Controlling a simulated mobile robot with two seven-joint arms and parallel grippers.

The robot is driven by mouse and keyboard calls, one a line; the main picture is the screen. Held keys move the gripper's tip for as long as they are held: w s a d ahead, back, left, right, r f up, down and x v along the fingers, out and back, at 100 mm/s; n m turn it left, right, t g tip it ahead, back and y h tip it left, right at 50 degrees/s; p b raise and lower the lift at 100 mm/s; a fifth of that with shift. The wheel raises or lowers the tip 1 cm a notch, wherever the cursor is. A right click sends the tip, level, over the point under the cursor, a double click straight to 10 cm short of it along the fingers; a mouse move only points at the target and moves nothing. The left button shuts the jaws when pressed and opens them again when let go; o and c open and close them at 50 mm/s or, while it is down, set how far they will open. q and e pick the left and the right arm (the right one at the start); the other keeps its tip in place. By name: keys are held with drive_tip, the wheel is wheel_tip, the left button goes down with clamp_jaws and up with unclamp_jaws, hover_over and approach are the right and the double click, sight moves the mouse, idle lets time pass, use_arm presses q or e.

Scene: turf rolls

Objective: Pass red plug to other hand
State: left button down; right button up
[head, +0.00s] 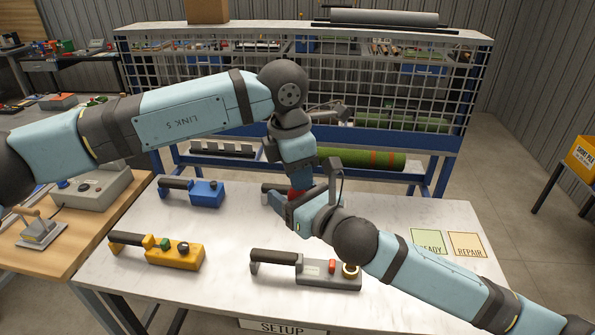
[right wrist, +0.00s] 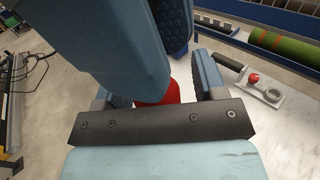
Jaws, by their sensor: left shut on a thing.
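The red plug (head: 294,194) is between my two grippers above the white table, mostly hidden by them. Its lower part shows in the right wrist view (right wrist: 166,93). My left gripper (head: 297,182) comes down from above and is shut on the plug. My right gripper (head: 286,200) reaches in from the lower right. In the right wrist view its two fingers stand apart on either side of the plug, with a gap visible at the right finger, so it looks open.
The white table (head: 215,240) holds a blue handled device (head: 205,193), a yellow one (head: 175,254) and a grey one (head: 325,273) with a red button. Another is partly hidden behind my grippers. READY (head: 428,241) and REPAIR (head: 467,244) patches lie right. A mesh rack (head: 350,95) stands behind.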

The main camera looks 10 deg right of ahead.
drive_tip(key=v, duration=1.2)
drive_tip(key=s+d+f+m+g+h, duration=0.1)
drive_tip(key=s+f+m+h, duration=0.1)
drive_tip(key=f+m, duration=0.85)
drive_tip(key=s+d+f+m+h, duration=0.1)
drive_tip(key=s+f+m+h, duration=0.1)
drive_tip(key=f+m, duration=0.85)
drive_tip(key=s+d+f+m+g+h, duration=0.1)
drive_tip(key=s+d+f+m, duration=0.2)
drive_tip(key=s+f+m, duration=0.3)
drive_tip(key=s+d+f+m+g+h, duration=0.1)
drive_tip(key=s+f+m, duration=0.5)
drive_tip(key=m, duration=0.7)
wheel_tip(320, 180, down, 2)
drive_tip(key=d+h, duration=0.1)
drive_tip(key=d, duration=0.1)
drive_tip(key=shift+s+d+g, duration=0.3)
drive_tip(key=shift+d, duration=0.1)
